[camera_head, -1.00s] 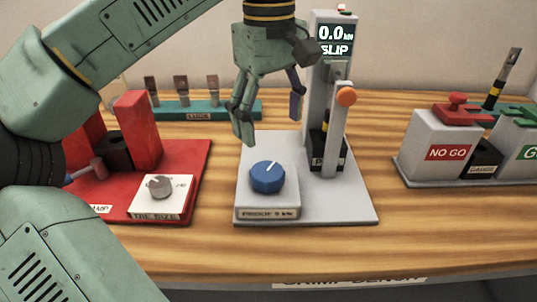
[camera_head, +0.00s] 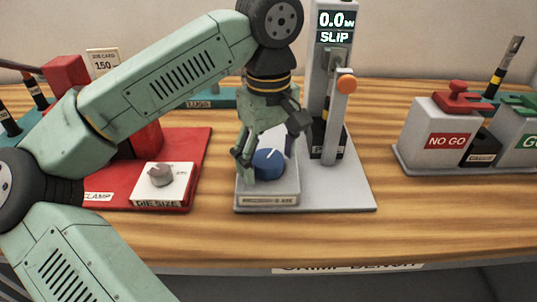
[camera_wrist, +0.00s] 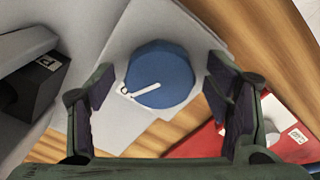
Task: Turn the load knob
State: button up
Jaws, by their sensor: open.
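The blue load knob (camera_head: 269,164) with a white pointer line sits on a small grey block at the front left of the grey tester base (camera_head: 340,195). In the wrist view the knob (camera_wrist: 160,74) lies between the fingers, slightly ahead of them. My gripper (camera_head: 266,160) is open and points down over the knob, with one finger on its left and the other behind its right side. In the wrist view a gap shows between each finger of my gripper (camera_wrist: 160,108) and the knob. The display (camera_head: 336,27) reads 0.0 and SLIP.
A red clamp base (camera_head: 185,145) with a grey die size knob (camera_head: 161,174) is on the left. A NO GO block (camera_head: 440,135) stands at right. The table front is clear.

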jog(key=c, duration=1.1)
jog(key=shift+c, duration=0.2)
jog(key=shift+n, duration=0.4)
jog(key=n+b, duration=0.2)
jog(key=n, duration=0.2)
jog(key=shift+f+n+b, duration=0.1)
jog(key=shift+n+b, duration=0.2)
jog(key=n+b, duration=0.1)
jog(key=n, duration=0.4)
jog(key=shift+w+d, duration=0.1)
jog(key=shift+w, duration=0.05)
jog(key=n+b, duration=0.1)
jog(key=n, duration=0.4)
jog(key=shift+n, duration=0.4)
jog(key=shift+w+n+b, duration=0.1)
jog(key=shift+n+b, duration=0.35)
jog(key=shift+n, duration=1.85)
